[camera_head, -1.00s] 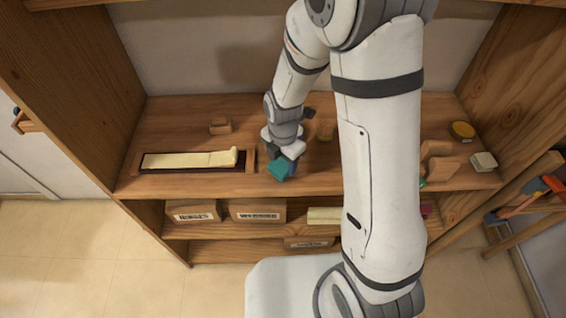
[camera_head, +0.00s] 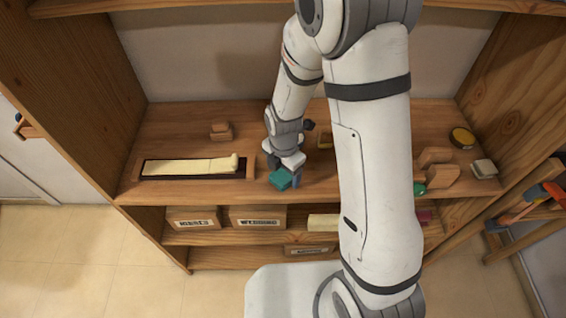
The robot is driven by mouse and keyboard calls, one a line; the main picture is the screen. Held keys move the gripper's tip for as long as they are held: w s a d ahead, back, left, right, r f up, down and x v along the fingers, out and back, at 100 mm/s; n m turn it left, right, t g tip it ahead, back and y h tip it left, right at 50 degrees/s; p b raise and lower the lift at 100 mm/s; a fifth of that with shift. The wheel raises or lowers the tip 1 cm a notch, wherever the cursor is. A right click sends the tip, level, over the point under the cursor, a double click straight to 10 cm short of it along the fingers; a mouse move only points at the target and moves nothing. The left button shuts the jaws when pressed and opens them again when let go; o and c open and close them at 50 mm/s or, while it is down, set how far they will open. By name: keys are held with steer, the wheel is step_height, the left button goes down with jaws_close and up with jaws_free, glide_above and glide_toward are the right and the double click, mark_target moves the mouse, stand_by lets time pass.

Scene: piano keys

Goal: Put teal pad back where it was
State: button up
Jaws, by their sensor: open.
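The teal pad (camera_head: 280,180) is near the front edge of the wooden shelf (camera_head: 220,193), right of the piano-key piece. My gripper (camera_head: 283,174) is open around or just above the pad, with one finger to its right. I cannot tell whether a finger still touches it, and the gripper hides part of it. The piano-key piece is a long cream strip (camera_head: 185,167) in a dark recessed wooden frame (camera_head: 249,168), with a raised right end.
At right are larger wooden blocks (camera_head: 440,175), a yellow disc (camera_head: 462,137), a pale block (camera_head: 484,168) and a green object (camera_head: 419,189). My arm hides the middle right. Labelled boxes (camera_head: 258,217) sit below.

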mark_target(283, 173)
step_height(283, 173, up, 11)
steer(key=s+d+r+m+t, duration=0.1)
steer(key=s+d+r+m, duration=0.5)
steer(key=m, duration=0.7)
steer(key=s+d+r+m+t, duration=0.2)
steer(key=s+d+r+m, duration=0.4)
steer(key=m, duration=0.7)
steer(key=shift+s+r+m+b, duration=0.3)
steer(key=shift+s+r+b, duration=0.1)
steer(key=shift+r, duration=0.3)
